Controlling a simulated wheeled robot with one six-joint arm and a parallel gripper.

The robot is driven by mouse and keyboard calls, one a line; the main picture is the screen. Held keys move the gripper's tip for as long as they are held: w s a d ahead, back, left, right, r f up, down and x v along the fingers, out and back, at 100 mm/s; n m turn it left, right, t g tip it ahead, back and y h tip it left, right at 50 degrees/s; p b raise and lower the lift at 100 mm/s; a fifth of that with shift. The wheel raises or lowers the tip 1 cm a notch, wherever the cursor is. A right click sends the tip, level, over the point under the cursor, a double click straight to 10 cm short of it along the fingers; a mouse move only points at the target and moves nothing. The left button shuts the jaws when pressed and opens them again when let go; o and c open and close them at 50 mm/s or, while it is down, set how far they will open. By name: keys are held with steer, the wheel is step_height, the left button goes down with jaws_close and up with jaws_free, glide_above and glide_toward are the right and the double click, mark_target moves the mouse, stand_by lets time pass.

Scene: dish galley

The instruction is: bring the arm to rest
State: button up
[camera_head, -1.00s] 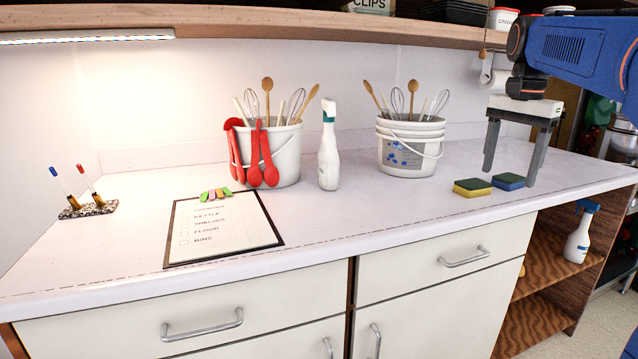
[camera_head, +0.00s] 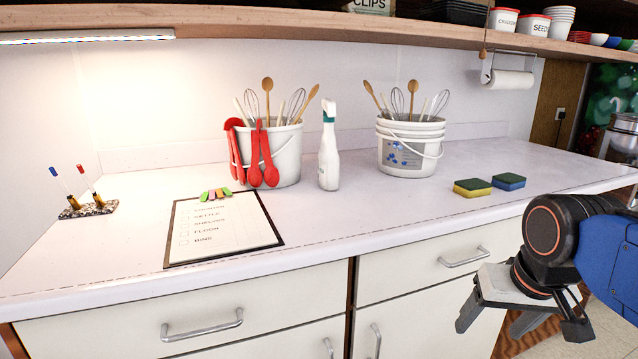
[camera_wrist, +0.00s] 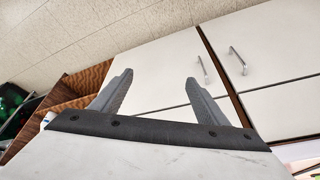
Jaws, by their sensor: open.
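My gripper (camera_head: 520,328) is at the lower right of the head view, in front of the cabinet fronts and below the counter edge. Its two grey fingers are spread apart with nothing between them. In the wrist view the fingers (camera_wrist: 157,88) also stand apart and empty, with a white cabinet door behind them. My blue arm enters from the right edge of the head view.
The white counter (camera_head: 330,225) bears a yellow sponge (camera_head: 472,188), a blue sponge (camera_head: 508,181), a spray bottle (camera_head: 329,150), two utensil buckets (camera_head: 285,155) (camera_head: 408,150), a clipboard (camera_head: 225,232) and a pen stand (camera_head: 90,209). Cabinet handles (camera_head: 465,257) stick out near my gripper.

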steer(key=s+a+f+n, duration=0.1)
steer(key=s+f+n, duration=0.1)
steer(key=s+f, duration=0.2)
step_height(320, 180, down, 2)
steer(key=shift+s+f+t, duration=0.15)
steer(key=shift+t, duration=0.25)
stand_by(0.4)
